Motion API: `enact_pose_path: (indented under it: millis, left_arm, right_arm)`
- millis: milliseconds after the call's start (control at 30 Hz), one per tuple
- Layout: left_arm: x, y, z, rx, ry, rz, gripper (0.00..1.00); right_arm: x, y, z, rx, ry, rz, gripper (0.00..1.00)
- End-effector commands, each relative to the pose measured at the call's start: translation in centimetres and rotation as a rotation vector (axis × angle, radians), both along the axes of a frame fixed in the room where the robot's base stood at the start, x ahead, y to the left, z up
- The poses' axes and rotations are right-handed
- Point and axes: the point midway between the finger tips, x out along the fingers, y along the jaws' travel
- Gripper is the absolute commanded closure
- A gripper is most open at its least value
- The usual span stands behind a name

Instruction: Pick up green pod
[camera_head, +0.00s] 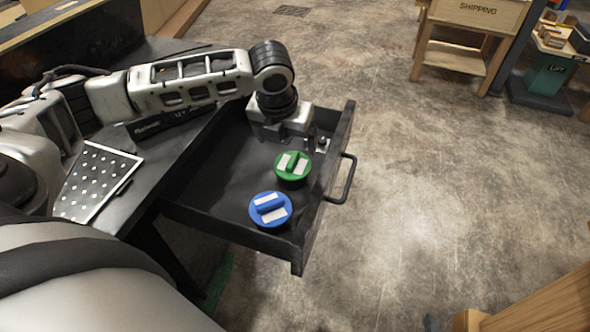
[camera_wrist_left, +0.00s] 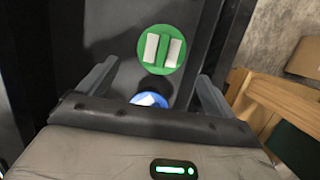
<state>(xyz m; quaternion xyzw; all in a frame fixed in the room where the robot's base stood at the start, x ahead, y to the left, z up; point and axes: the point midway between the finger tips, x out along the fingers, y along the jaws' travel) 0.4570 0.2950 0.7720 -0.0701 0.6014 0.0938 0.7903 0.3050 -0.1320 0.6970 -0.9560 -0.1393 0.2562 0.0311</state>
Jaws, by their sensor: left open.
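The green pod (camera_head: 292,166) is a round green disc with a raised bar and white patches, lying in the open black drawer (camera_head: 200,200). In the left wrist view the green pod (camera_wrist_left: 161,50) lies ahead of and between the fingers, apart from them. My left gripper (camera_head: 312,145) hangs over the far part of the drawer, just beyond the green pod. Its two fingers show open and empty in the left wrist view (camera_wrist_left: 150,85). My right gripper is not in view.
A blue pod (camera_head: 270,209) lies in the drawer nearer the front, partly hidden by the gripper in the left wrist view (camera_wrist_left: 148,100). The drawer has raised walls and a handle (camera_head: 345,180). A perforated panel (camera_head: 97,182) lies left. A shipping table (camera_head: 465,50) stands far off on open floor.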

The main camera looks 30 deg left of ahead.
Motion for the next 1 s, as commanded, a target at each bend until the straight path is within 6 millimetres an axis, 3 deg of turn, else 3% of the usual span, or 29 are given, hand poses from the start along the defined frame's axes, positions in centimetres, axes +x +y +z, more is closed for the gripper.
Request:
enact_pose_path:
  millis: [33,233,467,800,1000]
  left_arm:
    - [0.2,0.0,-1.5,-0.001,0.004,0.0,0.09]
    - [1.3,0.2,-5.0,0.0,0.001,0.001,0.09]
    - [1.7,0.3,-6.4,-0.002,-0.001,0.0,0.09]
    - [3.0,0.3,-10.8,-0.001,-0.001,0.001,0.09]
    - [3.1,0.3,-11.1,-0.001,-0.002,-0.001,0.09]
  right_arm:
    - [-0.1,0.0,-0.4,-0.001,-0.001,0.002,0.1]
    - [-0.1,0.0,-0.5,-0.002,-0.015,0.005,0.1]
    - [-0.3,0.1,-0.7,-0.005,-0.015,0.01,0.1]
    - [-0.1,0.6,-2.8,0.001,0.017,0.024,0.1]
    - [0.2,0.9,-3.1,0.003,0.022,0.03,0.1]
